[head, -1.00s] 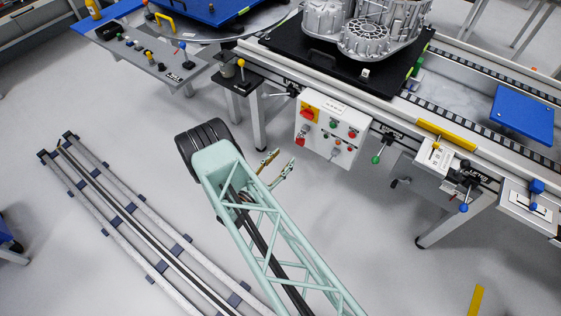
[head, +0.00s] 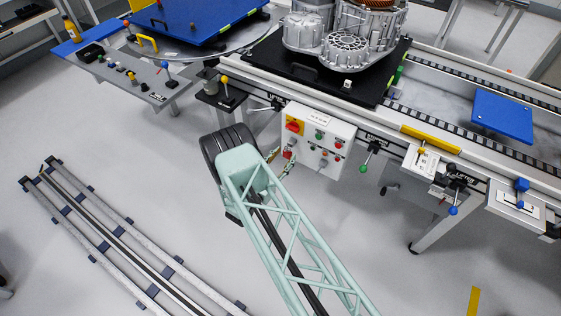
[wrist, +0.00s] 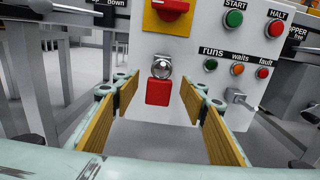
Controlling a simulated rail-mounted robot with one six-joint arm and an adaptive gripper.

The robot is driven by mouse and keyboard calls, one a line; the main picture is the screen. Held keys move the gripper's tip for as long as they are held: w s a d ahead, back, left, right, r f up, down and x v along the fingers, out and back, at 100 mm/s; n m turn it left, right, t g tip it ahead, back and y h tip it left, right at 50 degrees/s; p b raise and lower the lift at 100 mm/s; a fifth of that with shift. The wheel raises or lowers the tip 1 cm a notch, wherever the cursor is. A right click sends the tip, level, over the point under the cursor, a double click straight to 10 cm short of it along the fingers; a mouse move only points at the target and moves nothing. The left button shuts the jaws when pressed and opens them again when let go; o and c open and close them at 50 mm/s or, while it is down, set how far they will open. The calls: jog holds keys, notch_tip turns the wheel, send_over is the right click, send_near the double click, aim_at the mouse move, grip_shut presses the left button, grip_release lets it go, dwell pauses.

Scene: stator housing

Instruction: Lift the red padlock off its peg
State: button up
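The red padlock (wrist: 158,92) hangs on its metal peg (wrist: 161,67) on the front of the white control box, under the red rotary switch, in the wrist view. My gripper (wrist: 160,96) is open, its yellow-padded fingers on either side of the padlock's lower part with a gap at each side. In the head view the padlock (head: 287,155) is a small red patch at the box's lower left, partly hidden by my gripper (head: 280,163) and arm.
The control box (head: 322,145) carries the red rotary switch (wrist: 171,8), several buttons and lamps, and a small toggle (wrist: 236,96) at right. A post with a green knob (head: 363,169) stands right of the box. The floor below is clear.

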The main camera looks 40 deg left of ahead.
jog(key=shift+w, duration=0.55)
jog(key=shift+c, duration=0.8)
jog(key=c, duration=0.8)
jog(key=shift+s+r, duration=0.2)
jog(key=shift+r, duration=0.4)
jog(key=shift+s, duration=0.3)
jog(key=shift+s+d, duration=0.2)
jog(key=shift+s, duration=1)
jog(key=shift+s, duration=0.2)
jog(key=shift+s+d+r, duration=0.1)
jog(key=shift+s+d, duration=0.05)
jog(key=shift+s, duration=0.8)
jog(key=shift+s+d+r, duration=0.1)
jog(key=shift+s+d, duration=0.05)
jog(key=shift+s, duration=0.85)
jog(key=shift+s+d, duration=0.15)
jog(key=shift+s, duration=0.8)
